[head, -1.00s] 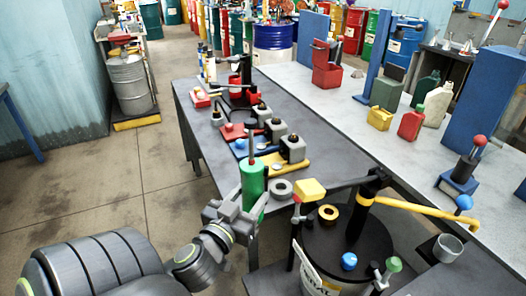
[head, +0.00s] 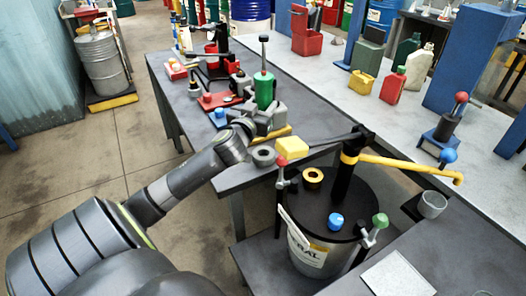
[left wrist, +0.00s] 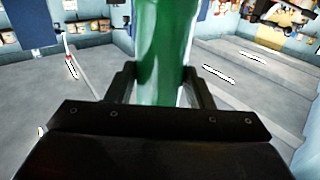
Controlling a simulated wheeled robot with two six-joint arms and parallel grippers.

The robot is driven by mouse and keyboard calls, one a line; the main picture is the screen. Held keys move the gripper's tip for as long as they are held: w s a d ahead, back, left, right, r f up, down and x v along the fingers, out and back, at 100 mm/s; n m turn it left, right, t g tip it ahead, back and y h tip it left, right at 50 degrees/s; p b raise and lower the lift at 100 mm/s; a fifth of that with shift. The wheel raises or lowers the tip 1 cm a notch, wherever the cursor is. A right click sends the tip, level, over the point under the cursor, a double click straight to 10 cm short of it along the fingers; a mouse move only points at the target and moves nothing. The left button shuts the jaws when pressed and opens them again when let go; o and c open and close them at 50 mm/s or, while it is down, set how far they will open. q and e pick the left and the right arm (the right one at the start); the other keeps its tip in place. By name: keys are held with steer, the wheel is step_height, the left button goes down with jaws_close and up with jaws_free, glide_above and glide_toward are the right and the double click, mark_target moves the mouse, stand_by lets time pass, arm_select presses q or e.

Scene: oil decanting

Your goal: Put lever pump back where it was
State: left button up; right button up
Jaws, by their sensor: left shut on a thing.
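My left gripper (head: 255,118) is shut around a green cylinder (head: 264,91) with a thin upright rod and dark knob on top, which I take to be the lever pump. The pump is upright, in front of the small grey blocks on the dark table. I cannot tell whether its base touches anything. My right gripper is not in view.
The dark table (head: 232,180) holds red, blue and yellow bases, grey blocks and a grey ring (head: 264,156). A drum (head: 318,250) with a black post and long yellow lever (head: 405,168) stands close on the right. Cans stand on the pale bench (head: 345,102).

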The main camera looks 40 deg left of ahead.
arm_select(q)
step_height(320, 180, down, 4)
steer(key=shift+f, duration=2.6)
steer(key=shift+b, duration=0.3)
steer(key=shift+f+b, duration=0.4)
steer(key=o, duration=1.1)
steer(key=shift+f, duration=0.15)
steer(key=shift+c, duration=0.2)
steer(key=o, duration=0.4)
steer(key=shift+o, duration=0.2)
steer(key=shift+r, duration=0.2)
